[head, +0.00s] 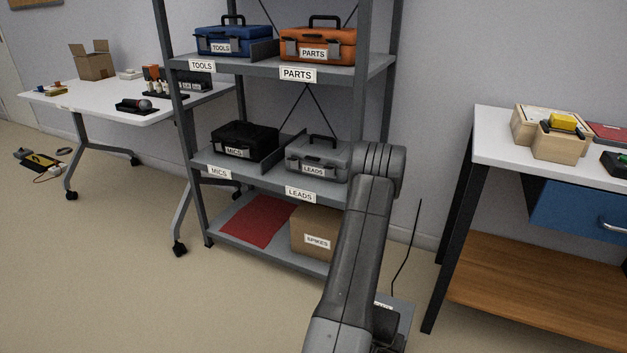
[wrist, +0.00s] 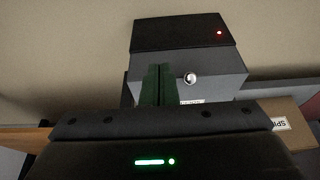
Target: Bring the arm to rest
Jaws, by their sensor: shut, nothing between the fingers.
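My gripper shows in the wrist view (wrist: 158,72), its two dark green fingers shut together with nothing between them. Its tips overlap a dark box (wrist: 185,35) with a small red light and a grey front with a round silver part; I cannot tell whether they touch it. In the head view my grey arm rises in front of the shelf's right side. My gripper is hidden in that view.
A grey shelf (head: 345,70) holds labelled cases and a box marked SPIKES (head: 313,228). A wheeled white table (head: 75,101) stands at left with a microphone (head: 141,104). A workbench (head: 490,152) with a wooden box (head: 545,143) stands at right. Floor at left front is clear.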

